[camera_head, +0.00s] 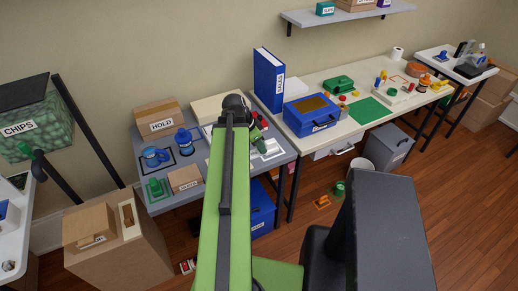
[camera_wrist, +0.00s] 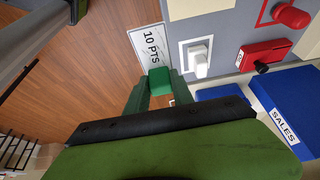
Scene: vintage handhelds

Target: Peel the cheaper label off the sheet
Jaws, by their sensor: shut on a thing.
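In the wrist view, my gripper (camera_wrist: 160,80) is shut on a green tab at the near end of a white label (camera_wrist: 149,46) that reads "10 PTS". The label shows against the wood floor, beside the edge of a grey surface, and appears clear of any sheet. I cannot see a second label to compare prices.
In the head view, a HOLD box (camera_head: 158,118) and blue mug (camera_head: 154,157) sit left of my arm.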

